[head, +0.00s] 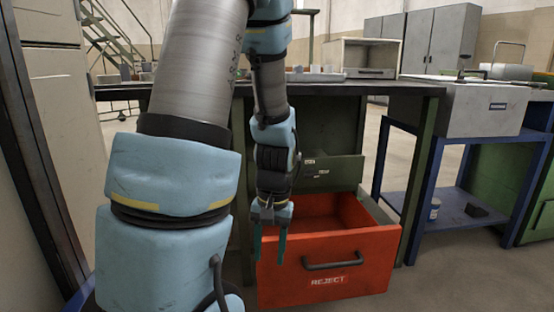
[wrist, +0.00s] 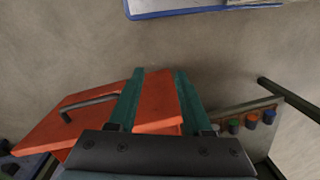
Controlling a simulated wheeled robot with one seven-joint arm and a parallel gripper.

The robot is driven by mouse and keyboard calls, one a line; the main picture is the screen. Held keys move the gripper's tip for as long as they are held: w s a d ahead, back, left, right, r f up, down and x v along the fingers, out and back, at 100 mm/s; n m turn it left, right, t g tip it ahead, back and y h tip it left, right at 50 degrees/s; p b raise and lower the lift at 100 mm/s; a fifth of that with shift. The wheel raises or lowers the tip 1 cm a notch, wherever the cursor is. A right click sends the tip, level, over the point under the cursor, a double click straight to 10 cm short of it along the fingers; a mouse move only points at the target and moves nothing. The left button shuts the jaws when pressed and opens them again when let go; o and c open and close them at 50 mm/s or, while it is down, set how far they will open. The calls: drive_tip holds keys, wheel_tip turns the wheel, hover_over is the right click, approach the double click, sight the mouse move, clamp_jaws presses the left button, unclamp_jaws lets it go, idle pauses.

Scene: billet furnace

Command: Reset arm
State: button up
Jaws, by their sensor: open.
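My gripper (head: 269,250) hangs pointing down at the left front edge of the open red drawer (head: 376,270) marked REJECT. Its two teal fingers are apart, with nothing seen held between them. The wrist view shows the fingers of my gripper (wrist: 157,88) spread, with the orange-red drawer (wrist: 45,132) beyond and between them. Whether a finger touches the drawer I cannot tell. The part of the drawer's inside that shows in the head view looks empty.
The drawer sticks out below a dark workbench (head: 330,90). A grey open-fronted box (head: 350,53) stands on it. To the right is a blue stand (head: 420,185) with a grey box (head: 480,112). Coloured round items (wrist: 251,121) show on a panel in the wrist view. Bare floor lies in front.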

drive_tip(key=a+r+n+t+h, duration=0.1)
drive_tip(key=a+r+t, duration=0.1)
drive_tip(key=a+r, duration=0.35)
wheel_tip(320, 180, up, 36)
drive_tip(key=p, duration=3.5)
drive_tip(key=shift+d+f, duration=0.25)
